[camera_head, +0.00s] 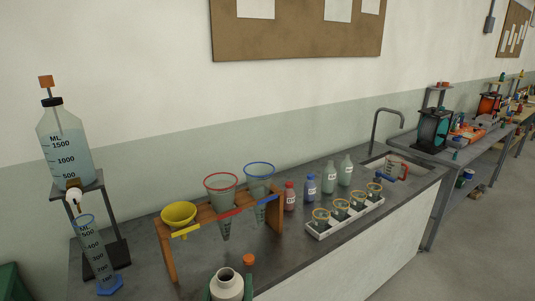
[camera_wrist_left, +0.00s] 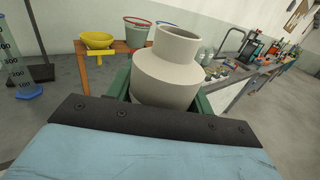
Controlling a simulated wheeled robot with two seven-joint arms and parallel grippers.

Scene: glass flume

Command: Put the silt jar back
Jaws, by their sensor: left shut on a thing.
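A cream jar (camera_head: 227,287) with a wide body and an open neck is at the bottom of the head view. I see no label on it, so I cannot tell from its look whether it is the silt jar. My left gripper (camera_wrist_left: 165,90) is shut on this jar, which fills the middle of the left wrist view (camera_wrist_left: 168,76). Green fingers are on both sides of its body. The jar looks upright in the head view, in front of the bench. Its base is hidden. My right gripper is not in view.
A wooden rack (camera_head: 166,246) holds a yellow bowl (camera_head: 179,213) and two cones. Behind are a red bottle (camera_head: 290,197), a blue bottle (camera_head: 310,187) and two pale bottles. A white tray (camera_head: 347,222) holds several small cups. A large bottle (camera_head: 66,150) and cylinder (camera_head: 95,255) stand left.

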